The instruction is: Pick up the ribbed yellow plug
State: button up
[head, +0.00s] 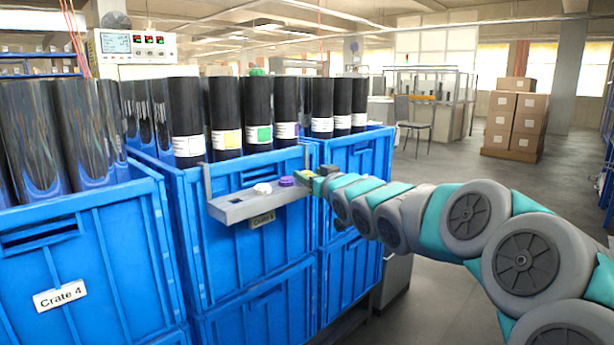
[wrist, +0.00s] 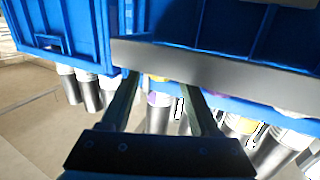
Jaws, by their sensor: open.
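A grey tray (head: 240,207) hangs on the front of the middle blue crate. A white plug (head: 262,188) and a purple plug (head: 287,181) sit in it. A small yellow thing (head: 304,174) shows at the tray's right end, partly covered by my gripper (head: 314,181); it seems to be the yellow plug, its ribs too small to see. In the wrist view my gripper (wrist: 162,84) is open, its fingers apart at the tray's edge (wrist: 220,72). A sliver of yellow (wrist: 158,78) shows between the fingertips, mostly hidden behind that edge.
Black rolls (head: 224,112) with labels stand in the crate (head: 245,255) right behind the tray. One roll has a green plug (head: 257,72) on top. Crate 4 (head: 80,250) stands at left, another blue crate (head: 350,180) at right. Open floor lies to the right.

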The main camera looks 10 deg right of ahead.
jog(key=shift+x, duration=1.2)
grip_shut()
